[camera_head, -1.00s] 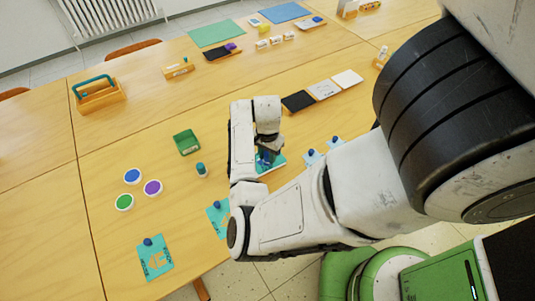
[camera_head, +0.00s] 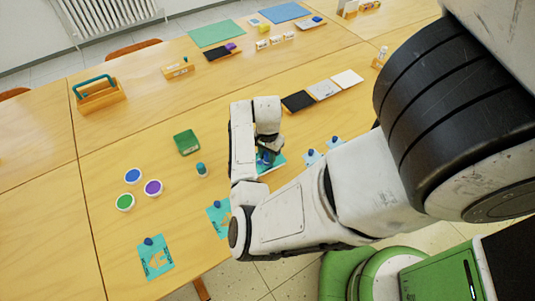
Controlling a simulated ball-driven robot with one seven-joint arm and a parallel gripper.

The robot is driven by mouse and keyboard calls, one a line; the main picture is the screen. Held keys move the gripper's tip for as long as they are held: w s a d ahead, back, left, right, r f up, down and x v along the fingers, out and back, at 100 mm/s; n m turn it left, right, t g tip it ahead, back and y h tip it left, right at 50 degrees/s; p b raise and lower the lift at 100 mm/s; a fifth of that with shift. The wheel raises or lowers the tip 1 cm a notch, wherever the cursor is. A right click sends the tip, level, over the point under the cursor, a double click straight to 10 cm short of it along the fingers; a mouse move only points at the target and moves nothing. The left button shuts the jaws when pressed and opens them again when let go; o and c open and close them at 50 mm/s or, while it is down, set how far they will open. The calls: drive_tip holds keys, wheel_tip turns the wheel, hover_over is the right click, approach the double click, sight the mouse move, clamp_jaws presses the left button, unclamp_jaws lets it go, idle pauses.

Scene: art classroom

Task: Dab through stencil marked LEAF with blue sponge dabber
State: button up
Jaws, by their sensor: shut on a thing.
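My gripper (camera_head: 266,150) points down over a teal stencil card (camera_head: 278,162) near the middle of the table. It is shut on a small blue thing (camera_head: 266,157); my arm partly hides it, and I cannot tell whether it is the blue sponge dabber or the card's knob. Other teal stencil cards with blue knobs lie at the front left (camera_head: 158,264), beside my elbow (camera_head: 214,222) and right of my gripper (camera_head: 311,157). Their markings are too small to read, so I cannot tell which is LEAF.
Blue (camera_head: 133,175), purple (camera_head: 153,187) and green (camera_head: 124,202) paint dishes stand at the left. Black (camera_head: 298,101), grey and white squares lie behind my gripper.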

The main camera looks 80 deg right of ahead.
idle(0.6)
wheel_tip(320, 180, up, 5)
drive_tip(key=p, duration=0.4)
drive_tip(key=shift+f, duration=0.15)
drive_tip(key=shift+r, duration=1.15)
drive_tip(key=shift+f, duration=0.1)
drive_tip(key=shift+w+d+f+b, duration=0.3)
drive_tip(key=shift+f+b, duration=0.35)
drive_tip(key=shift+f, duration=0.3)
drive_tip(key=shift+w+d+f+b, duration=0.15)
drive_tip(key=shift+d+f+b, duration=0.2)
drive_tip(key=shift+f+b, duration=0.5)
drive_tip(key=shift+w+d+f+b, duration=0.3)
drive_tip(key=shift+f+b, duration=0.15)
drive_tip(key=shift+f, duration=0.65)
drive_tip(key=shift+f, duration=0.6)
